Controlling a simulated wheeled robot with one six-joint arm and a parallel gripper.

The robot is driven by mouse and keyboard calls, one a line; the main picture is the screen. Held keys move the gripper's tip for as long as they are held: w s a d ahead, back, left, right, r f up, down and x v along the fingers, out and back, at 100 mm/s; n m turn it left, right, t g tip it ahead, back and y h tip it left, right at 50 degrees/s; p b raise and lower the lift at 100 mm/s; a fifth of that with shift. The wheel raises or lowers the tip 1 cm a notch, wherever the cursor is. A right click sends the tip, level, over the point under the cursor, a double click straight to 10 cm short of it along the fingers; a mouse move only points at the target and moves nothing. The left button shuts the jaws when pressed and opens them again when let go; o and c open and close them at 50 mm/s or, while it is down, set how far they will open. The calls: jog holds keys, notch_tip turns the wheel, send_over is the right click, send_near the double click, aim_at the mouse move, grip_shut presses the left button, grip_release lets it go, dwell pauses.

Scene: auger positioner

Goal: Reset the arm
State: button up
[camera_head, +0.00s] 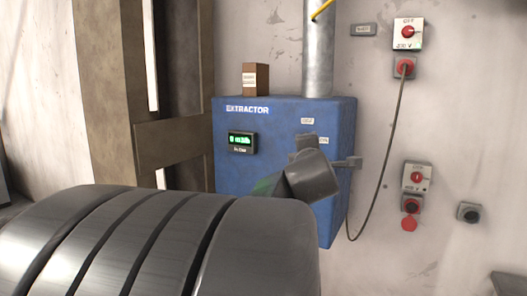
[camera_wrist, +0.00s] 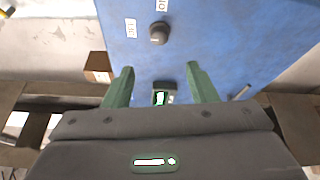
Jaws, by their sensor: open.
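My gripper (camera_wrist: 160,86) is open in the wrist view, its two green fingers apart with nothing between them. It faces the front of a blue extractor box (camera_wrist: 225,40). A dark round knob (camera_wrist: 158,33) on the box lies beyond the fingertips, between two small white labels. In the head view the extractor (camera_head: 270,180) hangs on the wall with a lit green display (camera_head: 241,142). My grey arm covers the lower left of that view, and its wrist hides part of the box front. The fingers are mostly hidden there.
A brown box (camera_head: 256,79) stands on top of the extractor beside a metal pipe (camera_head: 318,55). Switch boxes (camera_head: 408,34) (camera_head: 416,178) are on the wall to the right. A cable (camera_head: 390,140) hangs from the upper socket. Brown columns stand to the left.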

jog(key=shift+w, duration=0.1)
jog(key=x, duration=1.3)
jog(key=shift+w, duration=0.35)
jog(key=shift+s, duration=0.1)
jog(key=f+v, duration=0.1)
jog(key=v, duration=1.2)
jog(key=w+d+m+t+h+p, duration=0.2)
jog(key=w+m+h+p, duration=0.3)
jog(key=w+m, duration=0.8)
jog(key=m+h, duration=0.3)
jog(key=m, duration=0.4)
jog(key=shift+w+f+m, duration=0.2)
jog(key=shift+f+m, duration=0.1)
jog(key=shift+m, duration=0.1)
